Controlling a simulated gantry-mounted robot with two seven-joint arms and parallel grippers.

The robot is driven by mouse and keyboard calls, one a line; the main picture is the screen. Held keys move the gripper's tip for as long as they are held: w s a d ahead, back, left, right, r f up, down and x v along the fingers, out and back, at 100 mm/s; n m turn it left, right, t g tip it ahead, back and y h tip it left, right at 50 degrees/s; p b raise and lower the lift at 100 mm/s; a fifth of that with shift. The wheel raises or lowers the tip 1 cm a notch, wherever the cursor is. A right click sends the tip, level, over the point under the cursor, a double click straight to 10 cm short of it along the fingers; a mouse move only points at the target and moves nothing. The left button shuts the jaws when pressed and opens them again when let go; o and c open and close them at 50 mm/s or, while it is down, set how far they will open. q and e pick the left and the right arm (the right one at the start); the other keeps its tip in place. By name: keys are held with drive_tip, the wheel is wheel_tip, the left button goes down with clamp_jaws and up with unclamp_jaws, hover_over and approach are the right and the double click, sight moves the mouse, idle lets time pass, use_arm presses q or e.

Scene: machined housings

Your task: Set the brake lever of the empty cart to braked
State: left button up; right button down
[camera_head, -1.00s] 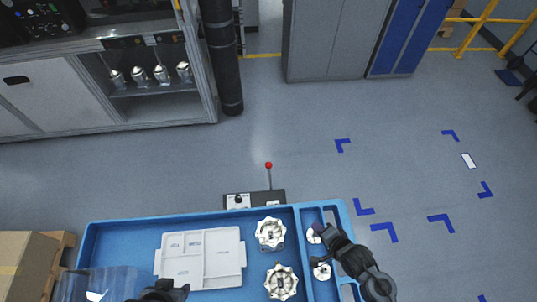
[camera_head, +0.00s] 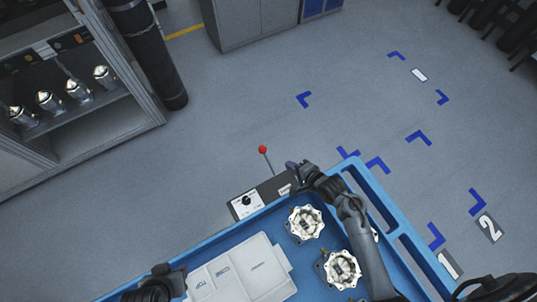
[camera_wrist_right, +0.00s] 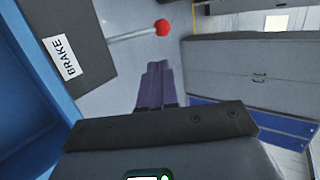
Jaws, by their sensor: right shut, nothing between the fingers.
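The brake lever (camera_head: 266,160) is a thin metal rod with a red ball on top. It rises from a dark box (camera_head: 235,212) on the far edge of a blue cart (camera_head: 213,242). The wrist view shows the red ball (camera_wrist_right: 162,27) and a BRAKE label (camera_wrist_right: 64,58) on the box. My right gripper (camera_head: 291,164) is shut and empty, just right of the lever and apart from it. Its purple fingers (camera_wrist_right: 155,84) lie below the ball in the wrist view. My left gripper (camera_head: 166,272) is at the bottom; its jaws are unclear.
The cart carries a light grey tray insert (camera_head: 240,272) and metal housings (camera_head: 306,223), with narrow compartments on its right. A cabinet with metal parts (camera_head: 50,100) and a black column (camera_head: 150,55) stand at the back left. The floor beyond the lever is clear.

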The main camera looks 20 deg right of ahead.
use_arm(q)
drive_tip(key=shift+w+a+r, duration=0.15)
drive_tip(key=shift+w+a, duration=0.05)
drive_tip(key=shift+w, duration=0.1)
use_arm(e)
drive_tip(key=shift+w+a, duration=0.2)
drive_tip(key=b, duration=0.2)
approach(265, 151)
drive_tip(key=x, duration=0.4)
drive_tip(key=shift+w+a+f, duration=0.1)
drive_tip(key=shift+w+f, duration=0.2)
drive_tip(key=shift+x, duration=1)
use_arm(q)
wheel_tip(265, 151, down, 3)
drive_tip(key=shift+r, duration=0.2)
drive_tip(key=shift+a+r, duration=0.1)
drive_tip(key=shift+a, duration=0.1)
